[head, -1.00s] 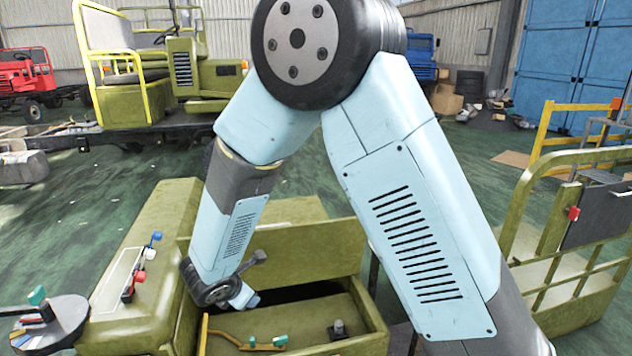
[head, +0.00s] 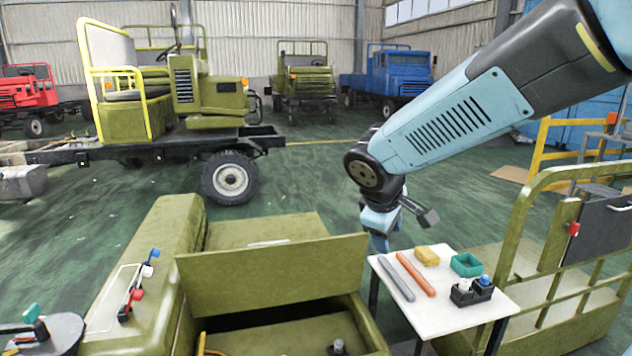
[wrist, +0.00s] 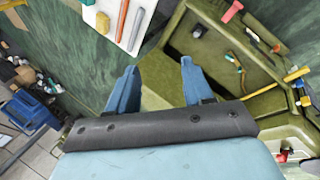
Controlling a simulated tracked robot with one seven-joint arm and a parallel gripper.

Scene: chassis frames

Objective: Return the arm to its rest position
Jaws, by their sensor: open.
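My gripper (head: 381,238) hangs in the air just behind the far left corner of the small white table in the head view, with my arm reaching in from the upper right. In the wrist view my gripper (wrist: 158,85) shows two blue fingers spread apart with nothing between them. Below the fingers there are the green floor and the edge of the olive chassis box (wrist: 205,45).
The white table (head: 440,318) holds a grey rod (head: 396,279), an orange rod (head: 416,275), a yellow block (head: 427,256), a green tray (head: 466,265) and a black holder (head: 471,293). The olive box (head: 270,275) stands open at its left. An olive railing (head: 535,235) is at right.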

